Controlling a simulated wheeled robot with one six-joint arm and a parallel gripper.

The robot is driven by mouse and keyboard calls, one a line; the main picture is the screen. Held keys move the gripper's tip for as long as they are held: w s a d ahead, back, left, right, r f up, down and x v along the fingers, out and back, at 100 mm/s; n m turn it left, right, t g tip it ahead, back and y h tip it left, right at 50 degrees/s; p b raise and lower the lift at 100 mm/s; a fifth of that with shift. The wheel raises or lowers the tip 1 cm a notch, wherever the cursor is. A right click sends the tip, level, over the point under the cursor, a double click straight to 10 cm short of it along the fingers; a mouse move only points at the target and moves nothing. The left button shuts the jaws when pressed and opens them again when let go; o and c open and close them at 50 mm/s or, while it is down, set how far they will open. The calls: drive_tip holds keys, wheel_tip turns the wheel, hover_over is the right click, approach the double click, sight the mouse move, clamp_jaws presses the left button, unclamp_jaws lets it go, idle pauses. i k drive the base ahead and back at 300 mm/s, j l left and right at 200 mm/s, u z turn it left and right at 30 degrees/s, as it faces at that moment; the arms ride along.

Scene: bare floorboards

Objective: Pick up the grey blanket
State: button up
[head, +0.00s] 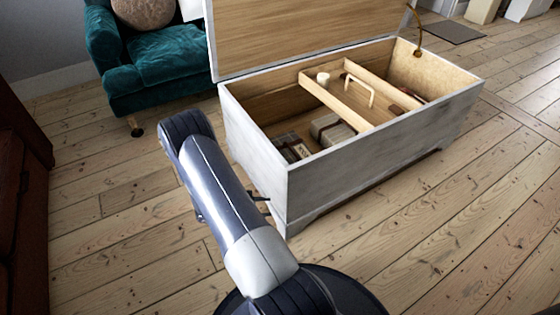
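A folded grey bundle with a dark strap, which looks like the grey blanket (331,130), lies inside the open chest (375,138), near its front wall and left of the tray. My arm rises from the bottom of the head view and stands left of the chest. Only a small dark tip, apparently of my gripper (259,198), shows from behind my arm, outside the chest near its front left corner. The rest of the gripper is hidden, so its opening and any contents cannot be seen. The gripper is apart from the bundle.
A wooden tray (336,101) with a handle and a small pale round item (323,78) sits in the chest. Darker stacked items (292,148) lie at its left end. The raised lid stands behind. A teal sofa (165,60) is behind left. Floor is clear in front.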

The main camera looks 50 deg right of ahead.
sight(293, 148)
drive_tip(key=i+j+z, duration=0.25)
drive_tip(key=i+z, duration=0.15)
drive_tip(key=i, duration=0.15)
drive_tip(key=i+j+z, duration=1.2)
drive_tip(key=j, duration=0.4)
